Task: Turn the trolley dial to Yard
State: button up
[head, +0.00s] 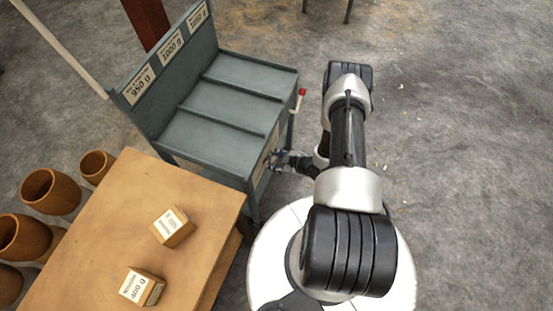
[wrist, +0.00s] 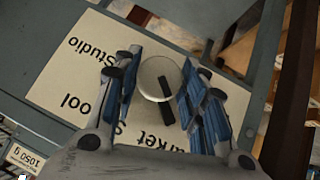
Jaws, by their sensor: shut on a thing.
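The grey-green trolley (head: 222,105) stands behind the wooden table. My gripper (head: 279,160) is at the trolley's front right side, where the dial is hidden in the head view. In the wrist view the dial (wrist: 150,78) is a round pale knob with a black bar, in front of a cream label plate (wrist: 62,78). My gripper (wrist: 152,95) has its blue-padded fingers on both sides of the dial, shut on it. The plate's words appear upside down: "Studio", part of "Market" and a cut-off "ool". "Yard" is not visible, and I cannot tell which word the dial marks.
A wooden table (head: 110,225) with two labelled wooden blocks (head: 172,227) (head: 143,287) stands at front left. Brown goblet drums (head: 50,192) stand beyond its left edge. A red-tipped lever (head: 301,93) sticks out from the trolley's right side. The floor at right is clear.

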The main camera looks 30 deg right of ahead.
jog(key=n+t+h, duration=0.2)
jog(key=shift+s+a+f+t, duration=0.15)
jog(key=shift+a+f+t, duration=0.05)
jog(key=shift+t, duration=0.1)
jog(key=shift+n+t+h, duration=0.9)
jog(key=shift+t+h, duration=0.3)
jog(key=o, duration=1)
jog(key=shift+o, duration=0.2)
notch_tip(320, 180, up, 9)
jog(key=shift+d+r, duration=0.1)
jog(key=shift+r, duration=0.4)
